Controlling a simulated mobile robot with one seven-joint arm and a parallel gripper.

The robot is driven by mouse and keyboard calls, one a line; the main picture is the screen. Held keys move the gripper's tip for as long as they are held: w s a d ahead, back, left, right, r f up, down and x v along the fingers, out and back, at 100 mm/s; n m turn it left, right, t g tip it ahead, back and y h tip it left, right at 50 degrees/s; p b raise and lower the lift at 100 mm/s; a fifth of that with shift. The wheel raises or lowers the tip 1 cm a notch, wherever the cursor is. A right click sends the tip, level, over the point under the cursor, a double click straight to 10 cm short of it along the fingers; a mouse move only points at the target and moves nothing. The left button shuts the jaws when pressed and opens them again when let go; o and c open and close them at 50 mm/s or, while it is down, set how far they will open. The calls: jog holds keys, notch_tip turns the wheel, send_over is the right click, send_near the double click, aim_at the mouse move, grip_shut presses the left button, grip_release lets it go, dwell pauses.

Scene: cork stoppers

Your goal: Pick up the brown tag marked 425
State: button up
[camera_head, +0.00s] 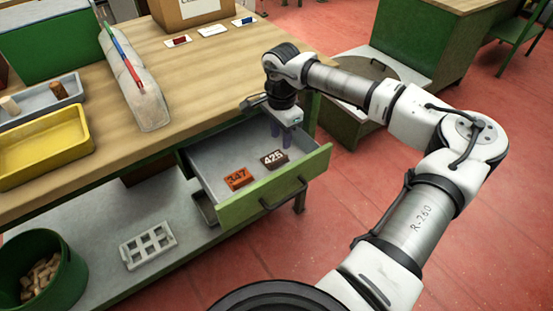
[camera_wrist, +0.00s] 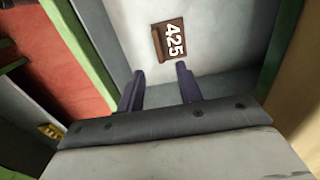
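The brown tag marked 425 (camera_head: 273,159) lies flat in the open green drawer (camera_head: 316,163), right of an orange tag marked 347 (camera_head: 238,179). In the wrist view the brown tag (camera_wrist: 168,40) lies on the pale drawer floor, ahead of my fingertips and apart from them. My gripper (camera_head: 281,137) points down at the drawer, close behind the brown tag in the head view. In the wrist view my gripper (camera_wrist: 158,82) has its two dark fingers spread with nothing between them. The orange tag is not visible in the wrist view.
The drawer's front wall and handle (camera_head: 284,194) face the red floor. The wooden bench top (camera_head: 190,95) overhangs the drawer's back. A green bin (camera_head: 42,270) holds corks.

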aim_at(282, 158)
notch_tip(282, 158, down, 3)
jog(key=shift+w+d+f+p, duration=0.15)
jog(key=shift+f+p, duration=0.2)
jog(key=shift+f, duration=0.95)
jog(key=shift+s+d+f+p, duration=0.1)
jog(key=shift+f+p, duration=0.25)
jog(key=shift+f, duration=0.95)
grip_shut()
